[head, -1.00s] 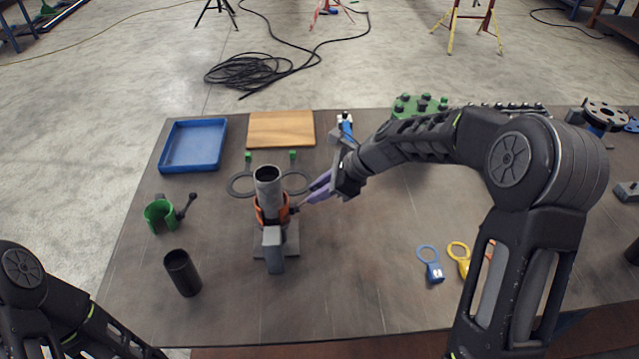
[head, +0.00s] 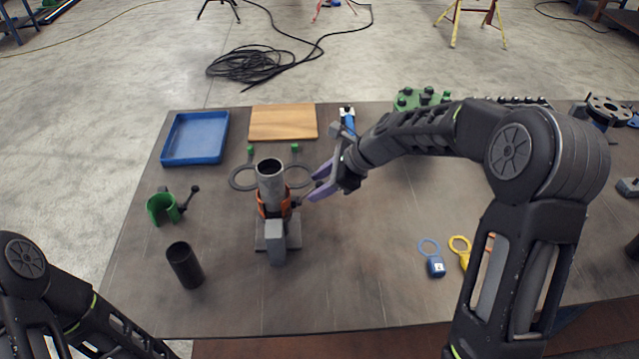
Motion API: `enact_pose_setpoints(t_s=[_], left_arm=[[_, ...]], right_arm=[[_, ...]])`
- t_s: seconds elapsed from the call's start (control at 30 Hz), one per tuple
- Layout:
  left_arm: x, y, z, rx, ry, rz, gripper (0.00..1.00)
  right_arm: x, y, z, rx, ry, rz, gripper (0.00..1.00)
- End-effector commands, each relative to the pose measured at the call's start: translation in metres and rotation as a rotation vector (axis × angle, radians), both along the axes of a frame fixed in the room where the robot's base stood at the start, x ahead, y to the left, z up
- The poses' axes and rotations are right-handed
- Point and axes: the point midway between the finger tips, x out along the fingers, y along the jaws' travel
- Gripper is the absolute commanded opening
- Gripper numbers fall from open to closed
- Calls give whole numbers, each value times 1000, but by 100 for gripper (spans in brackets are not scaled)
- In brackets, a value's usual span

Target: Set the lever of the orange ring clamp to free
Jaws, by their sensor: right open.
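The orange ring clamp (head: 268,205) sits around the lower part of the upright grey pipe (head: 270,178), which stands in a grey stand (head: 275,240). Its small dark lever (head: 296,203) sticks out on the right side of the clamp. My right gripper (head: 316,186) is open, its purple fingers pointing left toward the lever, a little apart from it as far as I can tell. Nothing shows between the fingers. My left arm is at the lower left, and its gripper is outside the picture.
A green ring clamp (head: 161,208) and a black tube (head: 184,266) stand left of the pipe. Two flat dark rings (head: 243,178) lie behind it. A blue tray (head: 195,160) and a wooden board (head: 283,132) are at the back. Blue and yellow tags (head: 436,267) lie right.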

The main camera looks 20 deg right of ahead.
Motion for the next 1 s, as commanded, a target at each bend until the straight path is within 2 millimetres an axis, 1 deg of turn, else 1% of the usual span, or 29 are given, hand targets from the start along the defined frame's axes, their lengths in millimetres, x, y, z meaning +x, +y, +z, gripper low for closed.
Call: enact_pose_setpoints(t_s=[0.17, 0.27, 0.5, 0.6, 0.73, 1.0], left_arm=[[0, 0, -2, 0, 0, 0, 36], [0, 0, -5, -1, -1, -1, 36], [0, -1, -11, -2, -5, 0, 36], [0, -2, -12, -3, -6, 0, 36], [0, -2, -12, -3, -6, 0, 36], [0, -2, -12, -3, -6, -1, 36]], right_arm=[[-3, -5, 7, -1, -1, 0, 44], [-8, -11, 17, 0, -3, -2, 44], [-23, -30, 47, -2, -4, -1, 44], [-28, -35, 56, 0, -2, -1, 44], [-31, -38, 61, 0, 0, 1, 44], [-31, -38, 61, 0, 0, 0, 44]])
